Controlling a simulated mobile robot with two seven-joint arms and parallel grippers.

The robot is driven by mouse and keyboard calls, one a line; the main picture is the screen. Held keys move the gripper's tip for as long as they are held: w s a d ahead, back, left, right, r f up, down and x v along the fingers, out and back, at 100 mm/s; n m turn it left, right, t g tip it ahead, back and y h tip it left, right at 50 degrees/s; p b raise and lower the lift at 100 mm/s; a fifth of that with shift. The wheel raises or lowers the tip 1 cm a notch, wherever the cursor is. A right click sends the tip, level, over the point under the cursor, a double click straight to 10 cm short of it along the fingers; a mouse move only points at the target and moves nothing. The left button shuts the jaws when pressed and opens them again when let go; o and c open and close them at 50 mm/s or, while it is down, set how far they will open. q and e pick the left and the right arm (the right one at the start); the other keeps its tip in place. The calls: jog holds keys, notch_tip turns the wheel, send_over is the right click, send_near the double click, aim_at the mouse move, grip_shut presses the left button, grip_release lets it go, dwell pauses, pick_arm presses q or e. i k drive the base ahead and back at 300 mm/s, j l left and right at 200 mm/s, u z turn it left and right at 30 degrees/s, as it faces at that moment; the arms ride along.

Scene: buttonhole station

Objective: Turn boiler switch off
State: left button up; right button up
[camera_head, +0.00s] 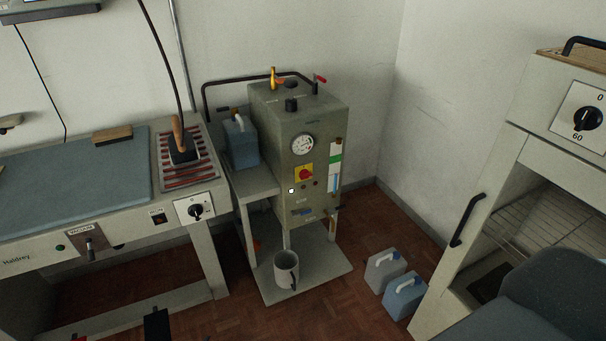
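The boiler (270,130) is a grey-green upright metal box on a stand in the middle of the view. The knob's exact angle is too small to read. Neither gripper is in view, and nothing covers the switch.
An ironing table (75,170) with an iron (183,145) stands at left. A mug (286,268) sits on the stand's lower shelf. Two jugs (384,270) (404,295) stand on the floor at right, beside a cabinet (515,150). A dark rounded shape fills the lower right corner.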

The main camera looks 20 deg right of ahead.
aim_at(304, 173)
jog(key=z, duration=1.3)
jog(key=i+z, duration=0.35)
jog(key=i+j, duration=0.15)
jog(key=i, duration=0.6)
